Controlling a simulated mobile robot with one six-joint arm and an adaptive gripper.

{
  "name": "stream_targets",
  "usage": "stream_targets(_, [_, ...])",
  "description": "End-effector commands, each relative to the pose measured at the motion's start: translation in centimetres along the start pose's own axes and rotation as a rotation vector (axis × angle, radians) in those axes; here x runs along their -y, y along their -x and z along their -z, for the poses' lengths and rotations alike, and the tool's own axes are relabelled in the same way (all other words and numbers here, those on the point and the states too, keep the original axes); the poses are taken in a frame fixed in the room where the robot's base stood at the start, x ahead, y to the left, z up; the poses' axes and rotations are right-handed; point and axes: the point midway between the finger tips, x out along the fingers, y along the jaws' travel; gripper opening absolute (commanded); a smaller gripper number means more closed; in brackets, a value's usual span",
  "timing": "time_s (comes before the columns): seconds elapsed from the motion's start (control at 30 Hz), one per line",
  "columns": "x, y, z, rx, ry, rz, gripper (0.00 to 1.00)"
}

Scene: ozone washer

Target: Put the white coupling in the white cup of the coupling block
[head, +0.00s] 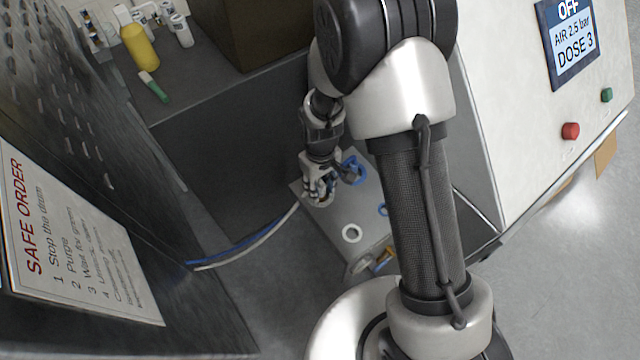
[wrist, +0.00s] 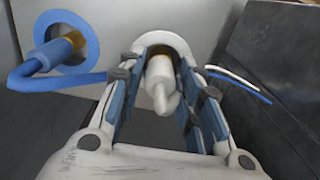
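The coupling block (head: 340,214) is a light grey box low beside the cabinet. The white coupling (wrist: 160,82) stands in a white-ringed socket (wrist: 150,43) at the block's far end. My gripper (head: 319,194) is at this socket, and in the wrist view its blue-padded fingers (wrist: 163,85) are open on either side of the coupling. Contact is not clearly visible.
A blue coupling (wrist: 58,48) with a blue hose sits in a blue ring beside my gripper. White and blue hoses (head: 245,250) run left from the block. A dark cabinet wall (head: 235,150) rises behind, and a white control panel (head: 540,130) stands at right.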

Motion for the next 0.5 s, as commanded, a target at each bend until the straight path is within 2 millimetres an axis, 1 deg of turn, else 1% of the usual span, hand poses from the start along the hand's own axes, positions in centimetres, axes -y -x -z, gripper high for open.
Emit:
stream_targets(0.03, [0.00, 0.02, 0.00, 0.000, 0.000, 0.000, 0.38])
stream_targets(0.1, [0.00, 0.02, 0.00, 0.000, 0.000, 0.000, 0.43])
stream_targets(0.37, [0.00, 0.03, 0.00, 0.000, 0.000, 0.000, 0.43])
stream_targets(0.5, [0.00, 0.64, 0.02, 0.000, 0.000, 0.000, 0.43])
